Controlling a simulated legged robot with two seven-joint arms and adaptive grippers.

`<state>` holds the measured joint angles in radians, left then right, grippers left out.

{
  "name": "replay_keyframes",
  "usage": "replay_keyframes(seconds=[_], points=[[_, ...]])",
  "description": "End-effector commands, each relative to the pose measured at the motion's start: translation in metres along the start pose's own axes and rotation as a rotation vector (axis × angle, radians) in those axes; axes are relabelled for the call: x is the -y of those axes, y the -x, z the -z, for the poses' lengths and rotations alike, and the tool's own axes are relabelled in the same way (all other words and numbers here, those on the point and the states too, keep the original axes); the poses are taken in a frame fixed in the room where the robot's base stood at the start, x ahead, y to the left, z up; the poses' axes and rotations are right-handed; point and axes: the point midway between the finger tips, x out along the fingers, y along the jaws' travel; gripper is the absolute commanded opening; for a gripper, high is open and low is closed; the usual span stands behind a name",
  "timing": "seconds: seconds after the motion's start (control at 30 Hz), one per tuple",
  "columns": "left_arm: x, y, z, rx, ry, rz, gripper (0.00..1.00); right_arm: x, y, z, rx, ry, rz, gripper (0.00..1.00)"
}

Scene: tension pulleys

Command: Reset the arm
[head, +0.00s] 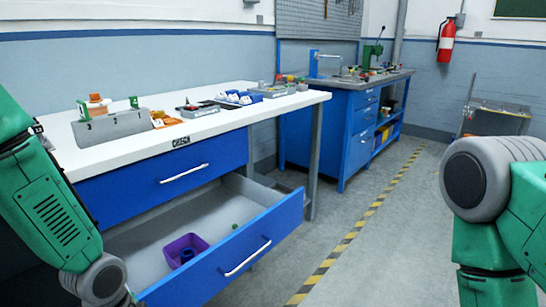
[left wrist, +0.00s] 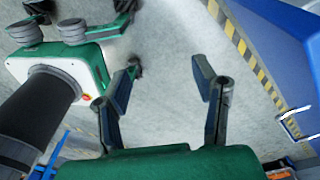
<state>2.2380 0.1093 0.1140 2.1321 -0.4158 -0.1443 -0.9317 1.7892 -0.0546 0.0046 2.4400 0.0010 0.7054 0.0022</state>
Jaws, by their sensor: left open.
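My left gripper (left wrist: 165,75) shows in the left wrist view with its two dark fingers spread wide apart and nothing between them. Bare grey floor lies beyond the fingers. In the head view my left arm (head: 50,205) hangs at the left edge, beside the white-topped workbench (head: 225,128). My left gripper is outside that view. My right arm (head: 495,200) is at the right edge of the head view, bent over the open floor, apart from the furniture. My right gripper is out of both views.
The bench's lower blue drawer (head: 235,262) is pulled out and holds a purple bin (head: 186,249). The upper drawer (head: 165,168) is shut. Fixtures and small parts stand on the benchtop. A second blue bench (head: 350,125) is behind. Floor along the striped line (head: 357,229) is clear.

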Motion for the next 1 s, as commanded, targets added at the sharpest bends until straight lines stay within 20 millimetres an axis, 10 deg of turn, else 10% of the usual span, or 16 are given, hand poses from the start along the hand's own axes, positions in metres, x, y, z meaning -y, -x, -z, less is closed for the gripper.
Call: replay_keyframes(seconds=[0.5,1.0], points=[[-0.149,-0.058,-0.061,0.010,1.127,0.083,0.54,0.000,0.052,0.003,0.001,0.000,0.000,0.40],[-0.162,-0.058,-0.074,0.009,1.277,0.138,0.54,0.000,0.054,0.002,0.001,0.000,0.000,0.40]])
